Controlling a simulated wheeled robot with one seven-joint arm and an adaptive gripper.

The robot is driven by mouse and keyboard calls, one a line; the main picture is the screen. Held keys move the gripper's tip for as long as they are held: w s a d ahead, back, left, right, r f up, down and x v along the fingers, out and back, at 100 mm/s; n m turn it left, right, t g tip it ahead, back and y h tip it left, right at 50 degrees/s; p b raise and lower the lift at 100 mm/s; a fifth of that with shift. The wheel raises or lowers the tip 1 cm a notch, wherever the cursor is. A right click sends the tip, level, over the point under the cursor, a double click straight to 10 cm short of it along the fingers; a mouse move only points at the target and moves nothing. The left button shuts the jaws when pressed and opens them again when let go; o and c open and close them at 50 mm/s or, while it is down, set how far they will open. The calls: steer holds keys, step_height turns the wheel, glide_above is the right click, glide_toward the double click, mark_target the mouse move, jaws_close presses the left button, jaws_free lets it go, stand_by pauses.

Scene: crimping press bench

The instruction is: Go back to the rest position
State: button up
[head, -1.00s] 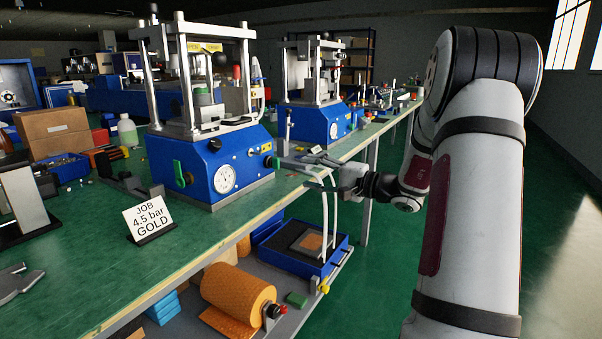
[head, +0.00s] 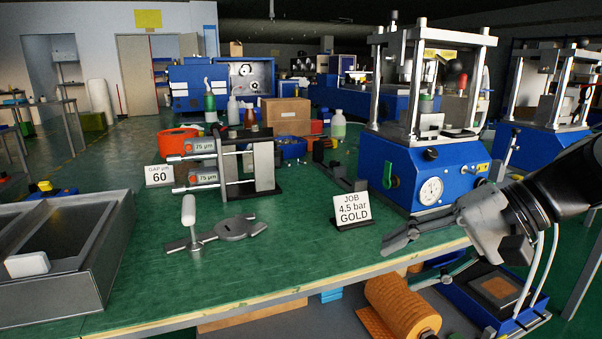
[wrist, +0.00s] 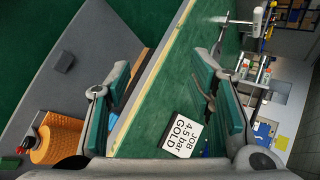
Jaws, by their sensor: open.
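My gripper (head: 412,266) is at the right of the head view, over the bench's front edge and just right of the JOB card (head: 352,209). It points left and its jaws are open. In the wrist view, the two fingers of my gripper (wrist: 165,85) stand wide apart with nothing between them but the bench edge and floor below. The JOB card (wrist: 182,134) reads 4.5 bar GOLD and stands on the bench near one finger. No rest position is marked in these views.
The blue press (head: 425,175) stands behind my gripper. A gauge stand (head: 264,165), a flat grey metal tool (head: 230,228) and a grey tray (head: 110,262) are on the bench (head: 300,262). An orange roll (head: 400,300) lies on the shelf below.

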steer(key=s+a+f+n+g+h, duration=0.1)
steer(key=s+a+g+h, duration=0.1)
steer(key=s, duration=0.4)
steer(key=s+a+f+n+g+h, duration=0.1)
steer(key=s+h, duration=0.1)
steer(key=s, duration=0.5)
steer(key=s+d+f+n+h, duration=0.25)
steer(key=s+d+h, duration=0.35)
steer(key=s, duration=0.4)
step_height(320, 180, up, 35)
steer(key=t+p, duration=0.4)
steer(key=p, duration=3)
steer(key=shift+w+d, duration=0.15)
steer(key=shift+d, duration=0.15)
steer(key=shift+c, duration=0.5)
